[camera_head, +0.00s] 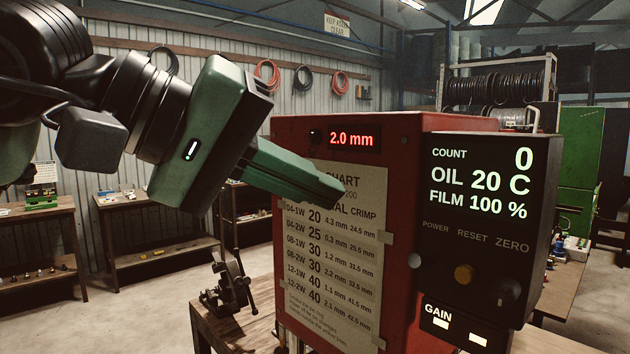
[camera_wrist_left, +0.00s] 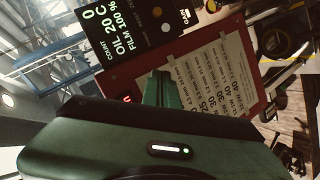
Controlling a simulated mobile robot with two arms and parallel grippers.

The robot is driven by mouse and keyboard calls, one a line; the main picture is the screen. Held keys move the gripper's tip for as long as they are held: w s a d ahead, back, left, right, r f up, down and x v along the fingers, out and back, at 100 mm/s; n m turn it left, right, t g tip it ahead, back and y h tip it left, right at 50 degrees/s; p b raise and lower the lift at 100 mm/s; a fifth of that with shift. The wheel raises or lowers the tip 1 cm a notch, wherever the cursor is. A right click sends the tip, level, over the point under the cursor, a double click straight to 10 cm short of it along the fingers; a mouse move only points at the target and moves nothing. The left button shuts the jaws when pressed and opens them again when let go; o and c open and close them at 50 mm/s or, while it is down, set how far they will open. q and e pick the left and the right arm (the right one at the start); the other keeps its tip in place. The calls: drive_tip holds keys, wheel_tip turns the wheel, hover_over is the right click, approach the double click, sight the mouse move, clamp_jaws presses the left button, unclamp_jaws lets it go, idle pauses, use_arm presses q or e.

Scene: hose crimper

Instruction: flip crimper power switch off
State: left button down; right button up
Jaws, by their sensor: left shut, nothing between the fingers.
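The red crimper (camera_head: 400,160) stands at the centre right, with a black control box (camera_head: 440,310) on its face. The box display is lit and reads COUNT 0, OIL 20 C, FILM 100 %. A small grey round-ended part (camera_head: 415,261), apparently the power switch, juts out below the POWER label (camera_head: 436,226); its tilt is unclear. My left gripper (camera_head: 335,192) is shut and empty, in front of the paper chart, left of and above the switch. In the left wrist view its green fingers (camera_wrist_left: 160,90) point toward the crimper. My right gripper is not in view.
A yellow reset button (camera_head: 464,274) and a dark zero knob (camera_head: 508,292) sit right of the switch. A red 2.0 mm readout (camera_head: 352,139) glows above the paper chart (camera_head: 335,260). A black vise-like tool (camera_head: 230,287) stands on the wooden bench at lower left.

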sight(423, 261)
use_arm(q)
drive_tip(key=p+x, duration=0.2)
drive_tip(key=x, duration=0.5)
drive_tip(key=shift+d, duration=0.25)
drive_tip(key=shift+s+d+f+p, duration=0.15)
drive_tip(key=shift+s+f+p, duration=0.2)
drive_tip(key=shift+s, duration=0.15)
drive_tip(key=shift+s+d+f+p, duration=0.2)
drive_tip(key=shift+s+f+p, duration=0.1)
drive_tip(key=shift+s, duration=0.2)
drive_tip(key=shift+s+d+f, duration=0.1)
drive_tip(key=shift+s+f, duration=0.2)
drive_tip(key=shift+s, duration=0.25)
drive_tip(key=shift+f, duration=0.1)
drive_tip(key=shift+d, duration=0.1)
